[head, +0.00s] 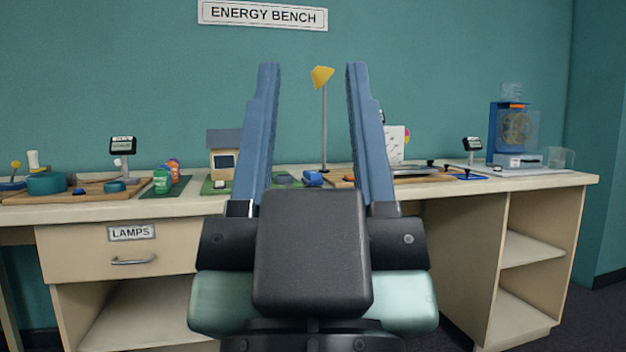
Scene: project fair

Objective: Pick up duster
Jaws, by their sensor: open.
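My gripper (312,70) is open and empty, its two long blue fingers pointing up and apart in front of the bench. No thing can be told for certain as the duster. A small blue block (312,179) lies on the bench top, seen between my fingers, and could be it. It is beyond my gripper and apart from it. My fingers and wrist hide part of the bench top around it.
A thin stand with a yellow head (322,77) rises behind the block. A model house (224,150) and green bottle (162,180) are to the left. A blue machine (508,130) is at the right. The bench (540,181) has a drawer (125,250) and open shelves.

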